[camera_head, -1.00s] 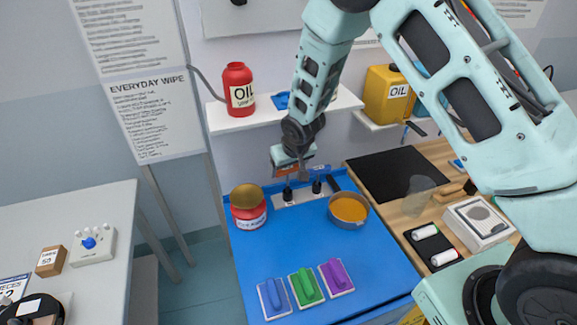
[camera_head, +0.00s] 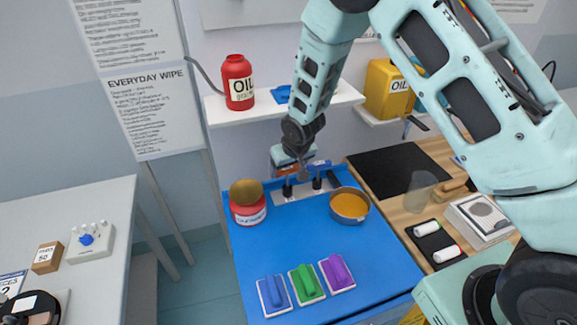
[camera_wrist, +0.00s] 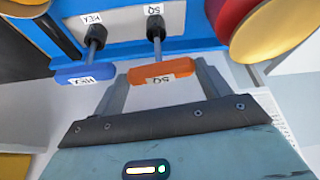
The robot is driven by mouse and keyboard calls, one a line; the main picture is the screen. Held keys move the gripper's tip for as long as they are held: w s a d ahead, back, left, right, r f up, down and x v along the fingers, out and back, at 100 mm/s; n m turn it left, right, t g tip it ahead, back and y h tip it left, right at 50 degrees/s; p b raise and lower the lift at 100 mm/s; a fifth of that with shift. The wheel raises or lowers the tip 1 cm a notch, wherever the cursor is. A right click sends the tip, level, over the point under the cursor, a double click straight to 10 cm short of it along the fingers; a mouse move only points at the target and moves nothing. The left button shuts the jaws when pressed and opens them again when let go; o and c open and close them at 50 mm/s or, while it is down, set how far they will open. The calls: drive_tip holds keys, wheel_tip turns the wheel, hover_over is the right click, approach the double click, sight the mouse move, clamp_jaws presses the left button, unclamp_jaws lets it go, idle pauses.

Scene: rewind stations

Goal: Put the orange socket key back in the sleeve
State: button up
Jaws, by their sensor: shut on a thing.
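The orange socket key (camera_wrist: 163,70), labelled SQ, is in the wrist view. My gripper (camera_wrist: 161,77) is shut on its handle, with one finger at each end. The key's grey shaft points into the black sleeve (camera_wrist: 156,25) marked SQ and seems to enter it; how deep I cannot tell. In the head view my gripper (camera_head: 297,167) is over the back of the blue bench, by the black sleeves, and mostly covers the orange key. The blue key (camera_wrist: 85,74), labelled HEX, stands in the neighbouring HEX sleeve (camera_wrist: 96,36).
A red tin (camera_head: 248,211) with a brown top stands left of the sleeves. A round pan (camera_head: 349,206) with orange contents is to the right. Blue, green and purple blocks (camera_head: 307,284) lie at the front. A shelf (camera_head: 222,113) with an oil bottle hangs behind.

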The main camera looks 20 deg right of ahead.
drive_tip(key=shift+f+b, duration=0.35)
drive_tip(key=shift+f, duration=0.05)
drive_tip(key=o, duration=1.1)
drive_tip(key=shift+o, duration=0.2)
drive_tip(key=shift+r+p, duration=2.05)
drive_tip(key=shift+r, duration=1.5)
